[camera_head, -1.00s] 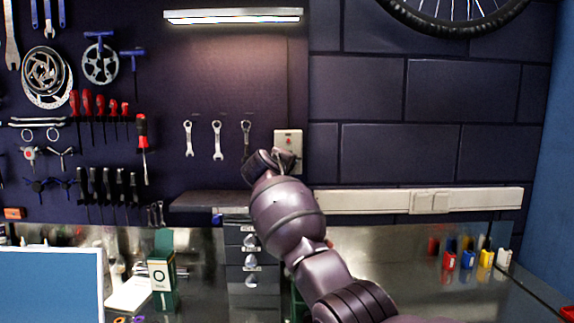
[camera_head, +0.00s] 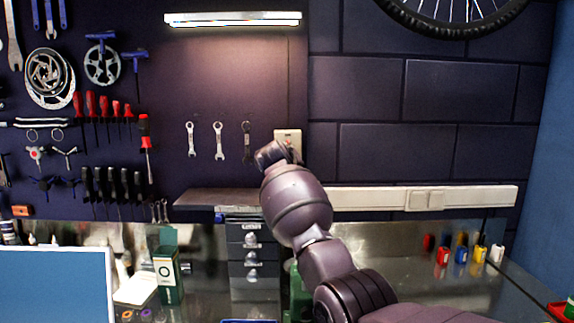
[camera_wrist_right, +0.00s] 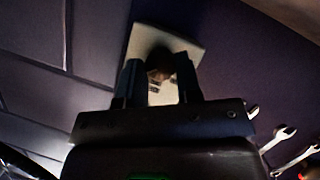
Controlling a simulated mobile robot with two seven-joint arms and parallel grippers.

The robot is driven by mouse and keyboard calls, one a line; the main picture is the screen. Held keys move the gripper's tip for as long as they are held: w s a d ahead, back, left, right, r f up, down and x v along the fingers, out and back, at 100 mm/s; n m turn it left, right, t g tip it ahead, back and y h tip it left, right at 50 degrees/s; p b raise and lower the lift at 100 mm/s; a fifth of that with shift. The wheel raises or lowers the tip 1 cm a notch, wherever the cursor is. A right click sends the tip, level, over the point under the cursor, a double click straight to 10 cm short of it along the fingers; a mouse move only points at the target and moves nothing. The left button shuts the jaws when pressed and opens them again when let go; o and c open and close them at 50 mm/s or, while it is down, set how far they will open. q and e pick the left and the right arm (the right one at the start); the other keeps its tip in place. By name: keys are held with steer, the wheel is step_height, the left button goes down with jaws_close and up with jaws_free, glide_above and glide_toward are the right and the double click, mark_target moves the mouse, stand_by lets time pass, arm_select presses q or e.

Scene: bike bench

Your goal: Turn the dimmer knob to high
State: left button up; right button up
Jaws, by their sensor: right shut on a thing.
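The dimmer's pale wall plate (camera_head: 287,136) is on the wall at the right edge of the pegboard. My right arm reaches up to it, and my right gripper (camera_head: 284,150) covers its lower part. In the right wrist view the plate (camera_wrist_right: 185,48) looks tilted, and the dark round dimmer knob (camera_wrist_right: 160,62) sits between the two fingers of my right gripper (camera_wrist_right: 160,78). The gripper is shut on the knob. The knob's setting cannot be read, and the head view hides the knob. My left gripper is not in view.
Wrenches (camera_head: 218,141) hang just left of the plate. A shelf (camera_head: 215,198) and a pale wall trunking (camera_head: 425,198) lie below.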

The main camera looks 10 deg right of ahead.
steer(key=shift+f, duration=0.1)
stand_by(0.3)
steer(key=o, duration=0.9)
steer(key=v, duration=1.1)
